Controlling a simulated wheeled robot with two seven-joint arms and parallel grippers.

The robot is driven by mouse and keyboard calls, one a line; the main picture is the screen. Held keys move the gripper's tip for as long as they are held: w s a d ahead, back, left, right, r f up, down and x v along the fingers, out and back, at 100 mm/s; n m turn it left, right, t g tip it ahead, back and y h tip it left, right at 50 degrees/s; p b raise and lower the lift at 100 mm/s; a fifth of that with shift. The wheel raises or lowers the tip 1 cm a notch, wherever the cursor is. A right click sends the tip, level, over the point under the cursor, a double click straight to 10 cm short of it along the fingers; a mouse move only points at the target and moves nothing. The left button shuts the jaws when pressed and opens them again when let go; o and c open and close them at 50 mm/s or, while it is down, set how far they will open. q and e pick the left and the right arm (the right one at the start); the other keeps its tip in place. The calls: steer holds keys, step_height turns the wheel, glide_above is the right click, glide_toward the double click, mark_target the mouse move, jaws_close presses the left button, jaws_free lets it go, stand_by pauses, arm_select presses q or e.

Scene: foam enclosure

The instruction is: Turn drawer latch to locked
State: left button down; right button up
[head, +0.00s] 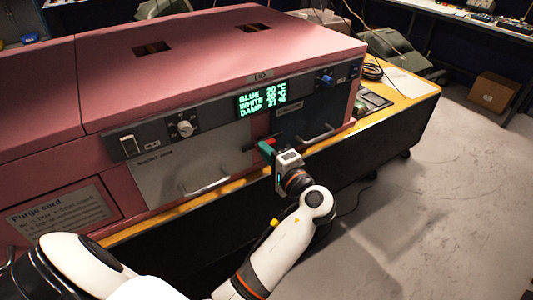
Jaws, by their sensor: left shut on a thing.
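My left gripper (265,148) is at the front of the pink machine (230,50), by the seam between its light drawer front (185,172) and its dark front panel (305,122). Its fingers are shut on a small part there, which looks like the drawer latch. The fingers and gripper body hide most of the latch, so I cannot tell which way it is turned. A small red bit shows beside the teal fingertips. My right gripper is not in view.
A bar handle (205,187) sticks out left of my gripper, and another handle (318,134) to its right. A white knob (185,128), a green-lit display (263,97) and a blue knob (327,80) sit above. The floor (430,200) at right is clear.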

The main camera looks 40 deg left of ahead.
arm_select(q)
steer(key=shift+f, duration=0.1)
steer(key=c, duration=1.5)
jaws_free()
steer(key=v, duration=0.7)
steer(key=shift+s+d, duration=0.1)
steer(key=shift+d, duration=0.2)
